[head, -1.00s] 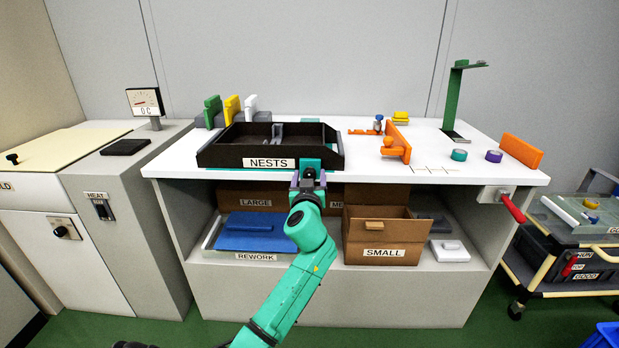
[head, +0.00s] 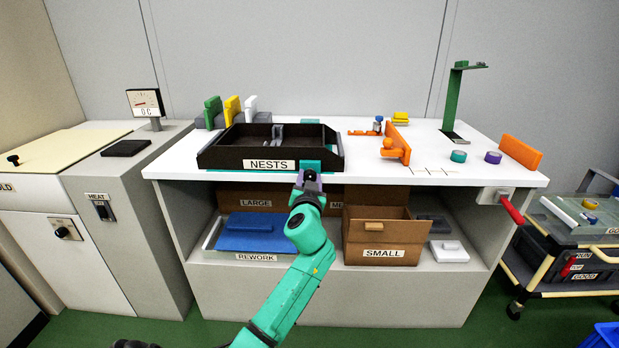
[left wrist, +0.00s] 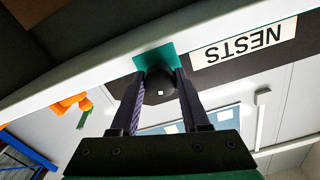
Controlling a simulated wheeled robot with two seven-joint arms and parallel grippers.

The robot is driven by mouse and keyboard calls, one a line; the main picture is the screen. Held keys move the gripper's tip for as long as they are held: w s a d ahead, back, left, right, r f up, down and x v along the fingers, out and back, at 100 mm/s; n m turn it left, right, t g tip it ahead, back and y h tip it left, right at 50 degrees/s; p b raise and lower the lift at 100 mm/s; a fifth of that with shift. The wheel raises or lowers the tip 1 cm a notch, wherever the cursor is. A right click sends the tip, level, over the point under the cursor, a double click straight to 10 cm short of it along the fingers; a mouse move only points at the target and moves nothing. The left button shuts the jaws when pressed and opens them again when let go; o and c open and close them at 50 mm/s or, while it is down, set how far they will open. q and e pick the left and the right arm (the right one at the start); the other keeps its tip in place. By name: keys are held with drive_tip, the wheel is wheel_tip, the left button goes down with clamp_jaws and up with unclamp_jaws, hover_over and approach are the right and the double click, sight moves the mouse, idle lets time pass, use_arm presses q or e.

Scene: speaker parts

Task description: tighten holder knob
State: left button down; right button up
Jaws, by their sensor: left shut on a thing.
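The dark round knob (left wrist: 158,87) shows in the left wrist view between my left gripper's fingers, in front of a teal plate (left wrist: 152,58). The teal plate also shows in the head view (head: 318,165) at the bench's front edge, beside the NESTS label. My left gripper (head: 309,177) is at that edge in the head view, and its fingers also show in the left wrist view (left wrist: 160,92), shut on the knob. In the head view the gripper hides the knob. My right gripper is not in view.
The black NESTS tray (head: 215,158) stands just behind the gripper. An orange fixture (head: 398,146) stands to the right on the white bench. Below are an open SMALL box (head: 383,238) and a blue REWORK tray (head: 250,240). A red lever (head: 512,209) sticks out at the right.

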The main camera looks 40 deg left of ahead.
use_arm(q)
drive_tip(key=m, duration=0.2)
drive_tip(key=shift+m+p, duration=0.4)
drive_tip(key=m+p, duration=0.1)
drive_tip(key=m, duration=0.2)
drive_tip(key=shift+m, duration=0.3)
drive_tip(key=m+p, duration=0.2)
drive_tip(key=m, duration=0.3)
drive_tip(key=shift+f+m+p, duration=0.1)
drive_tip(key=shift+m+p, duration=0.2)
drive_tip(key=shift+m, duration=0.2)
drive_tip(key=shift+f+m+p, duration=0.1)
drive_tip(key=shift+m+p, duration=0.3)
drive_tip(key=shift+m, duration=0.7)
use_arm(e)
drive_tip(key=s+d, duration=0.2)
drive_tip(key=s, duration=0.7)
use_arm(q)
drive_tip(key=shift+f, duration=0.1)
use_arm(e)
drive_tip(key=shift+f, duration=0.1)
use_arm(q)
drive_tip(key=c, duration=0.5)
unclamp_jaws()
drive_tip(key=shift+o, duration=0.6)
drive_tip(key=shift+r, duration=0.2)
